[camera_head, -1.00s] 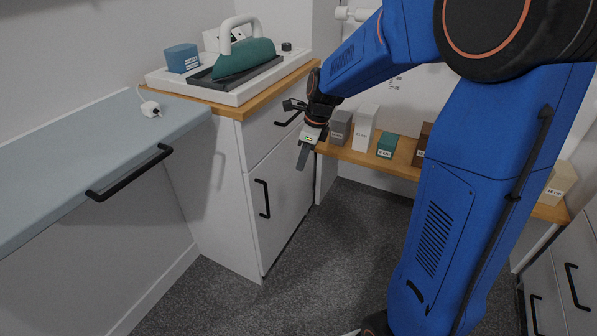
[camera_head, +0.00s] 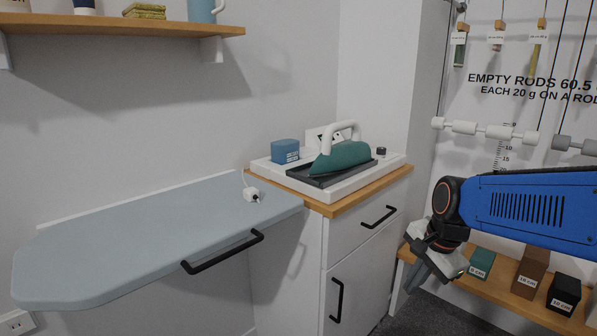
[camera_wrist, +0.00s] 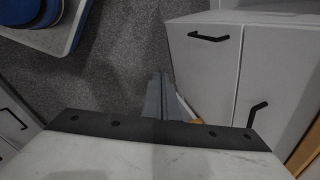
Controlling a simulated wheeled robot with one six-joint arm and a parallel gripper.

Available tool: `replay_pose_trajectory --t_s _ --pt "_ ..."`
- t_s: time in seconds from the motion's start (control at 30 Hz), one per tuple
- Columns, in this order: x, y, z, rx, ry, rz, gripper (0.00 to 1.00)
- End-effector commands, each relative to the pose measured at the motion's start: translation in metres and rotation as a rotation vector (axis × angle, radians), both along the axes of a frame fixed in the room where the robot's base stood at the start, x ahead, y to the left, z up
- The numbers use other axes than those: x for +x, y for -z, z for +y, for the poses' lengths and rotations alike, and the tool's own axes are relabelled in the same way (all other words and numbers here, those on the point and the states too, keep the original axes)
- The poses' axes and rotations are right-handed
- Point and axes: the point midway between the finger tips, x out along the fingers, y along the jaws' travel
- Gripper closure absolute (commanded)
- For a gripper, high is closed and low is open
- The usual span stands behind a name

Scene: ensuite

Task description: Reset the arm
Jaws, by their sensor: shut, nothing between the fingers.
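My blue arm comes in from the right edge of the head view. My gripper (camera_head: 425,282) hangs at its end, pointing down and to the left, to the right of the white cabinet (camera_head: 365,258) and in front of the low shelf. In the wrist view my gripper (camera_wrist: 157,78) has its two grey fingers together over grey carpet, with nothing between them. The white cabinet fronts with black handles (camera_wrist: 209,37) show at the right of that view, apart from the fingers.
An ironing board (camera_head: 150,235) with a black handle juts out at the left. A teal iron (camera_head: 342,157) rests on a white tray on the cabinet. Labelled blocks, including a brown one (camera_head: 530,272), stand on the low shelf. Grey carpet (camera_wrist: 120,60) is clear below the fingers.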

Motion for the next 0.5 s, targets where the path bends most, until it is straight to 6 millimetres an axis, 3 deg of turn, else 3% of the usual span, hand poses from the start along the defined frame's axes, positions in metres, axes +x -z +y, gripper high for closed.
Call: replay_pose_trajectory --t_s 0.27,0.5 --pt "-0.069 -0.01 -0.008 -0.174 -0.434 -0.11 1.0" --pt "-0.124 -0.007 -0.016 -0.34 -0.798 -0.177 1.0"
